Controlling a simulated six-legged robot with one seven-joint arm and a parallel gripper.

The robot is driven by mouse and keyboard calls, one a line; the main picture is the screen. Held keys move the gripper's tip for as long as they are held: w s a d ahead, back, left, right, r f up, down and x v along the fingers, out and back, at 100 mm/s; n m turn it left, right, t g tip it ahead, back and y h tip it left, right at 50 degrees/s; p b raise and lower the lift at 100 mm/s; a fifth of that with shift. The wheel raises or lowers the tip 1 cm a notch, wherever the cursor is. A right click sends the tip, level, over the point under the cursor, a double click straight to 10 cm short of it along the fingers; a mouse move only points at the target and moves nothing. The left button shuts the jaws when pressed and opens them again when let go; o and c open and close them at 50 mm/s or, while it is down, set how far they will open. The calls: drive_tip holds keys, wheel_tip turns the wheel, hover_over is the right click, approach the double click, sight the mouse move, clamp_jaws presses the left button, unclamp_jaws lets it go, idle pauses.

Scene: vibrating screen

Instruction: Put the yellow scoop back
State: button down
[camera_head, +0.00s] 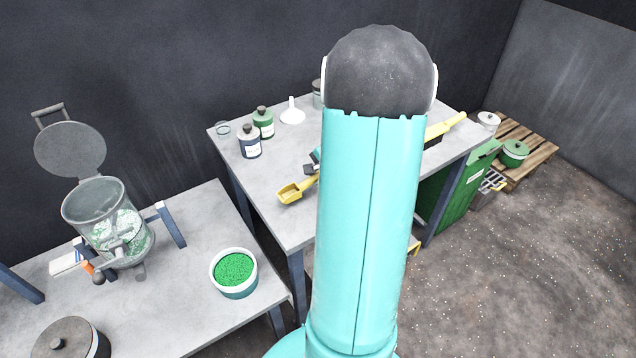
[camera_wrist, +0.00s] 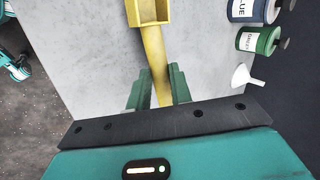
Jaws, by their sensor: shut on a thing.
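The yellow scoop (camera_head: 295,192) is at the left front part of the grey table (camera_head: 262,172), its bowl toward the lower left. In the wrist view the scoop (camera_wrist: 153,45) runs straight out from between my fingers, bowl at the top edge. My gripper (camera_wrist: 158,85) is shut on the scoop's handle. In the head view my own arm hides most of the gripper and the handle's far end. Whether the scoop touches the tabletop or hangs just above it I cannot tell.
A blue-labelled bottle (camera_head: 250,142), a green bottle (camera_head: 263,122) and a white funnel (camera_head: 292,111) stand at the table's back. Another yellow-handled tool (camera_head: 446,126) lies at the right. A tub of green granules (camera_head: 234,270) stands on the lower left bench.

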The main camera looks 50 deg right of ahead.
drive_tip(key=shift+w+d+f, duration=0.1)
drive_tip(key=shift+d+f, duration=0.1)
drive_tip(key=shift+f, duration=1.55)
drive_tip(key=shift+f, duration=0.1)
drive_tip(key=c, duration=1.3)
unclamp_jaws()
drive_tip(key=shift+o, duration=0.2)
